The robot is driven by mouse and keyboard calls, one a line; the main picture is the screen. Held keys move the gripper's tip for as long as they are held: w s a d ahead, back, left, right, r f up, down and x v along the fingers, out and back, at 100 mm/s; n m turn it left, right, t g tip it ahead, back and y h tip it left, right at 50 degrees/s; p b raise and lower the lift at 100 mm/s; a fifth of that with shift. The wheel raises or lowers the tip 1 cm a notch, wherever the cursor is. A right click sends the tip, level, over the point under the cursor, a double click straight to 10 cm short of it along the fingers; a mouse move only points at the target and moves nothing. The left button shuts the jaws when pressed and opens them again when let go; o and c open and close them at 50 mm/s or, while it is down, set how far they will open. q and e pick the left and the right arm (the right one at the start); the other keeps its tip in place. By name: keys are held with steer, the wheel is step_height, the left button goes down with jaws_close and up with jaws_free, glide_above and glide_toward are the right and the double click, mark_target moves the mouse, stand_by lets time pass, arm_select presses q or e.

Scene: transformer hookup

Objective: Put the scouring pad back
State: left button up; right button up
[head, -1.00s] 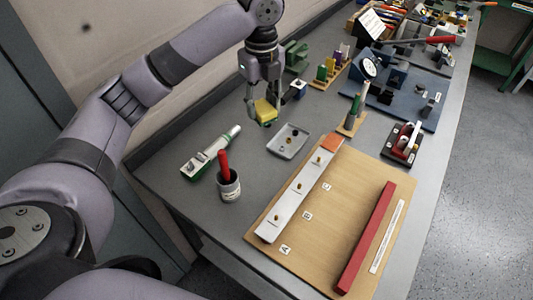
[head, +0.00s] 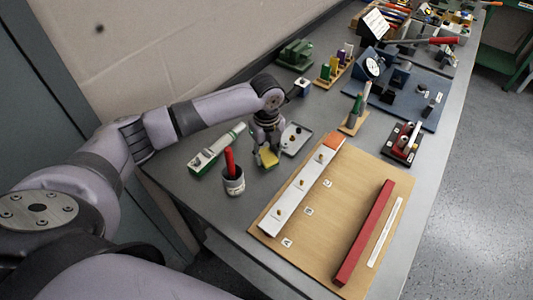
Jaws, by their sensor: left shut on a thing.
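The scouring pad (head: 269,158) is a small yellow block, seen in the head view. My left gripper (head: 265,155) is shut on it, with the fingers pointing down. The pad is low over the grey bench, just left of a small grey tray (head: 291,148) and right of a dark cup. I cannot tell whether the pad touches the bench. The gripper and wrist hide part of the tray's left side. My right gripper is not in view.
A wooden board (head: 335,215) with a white strip and red bar fills the front right. A blue-based gauge (head: 378,62) stands farther back.

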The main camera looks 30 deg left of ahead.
arm_select(q)
steer(key=shift+f, duration=0.7)
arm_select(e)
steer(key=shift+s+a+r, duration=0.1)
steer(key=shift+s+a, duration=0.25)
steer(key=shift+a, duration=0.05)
arm_select(q)
steer(key=o, duration=0.7)
steer(key=shift+f, duration=0.1)
steer(key=shift+c, duration=0.2)
steer(key=o, duration=0.4)
steer(key=shift+o, duration=0.2)
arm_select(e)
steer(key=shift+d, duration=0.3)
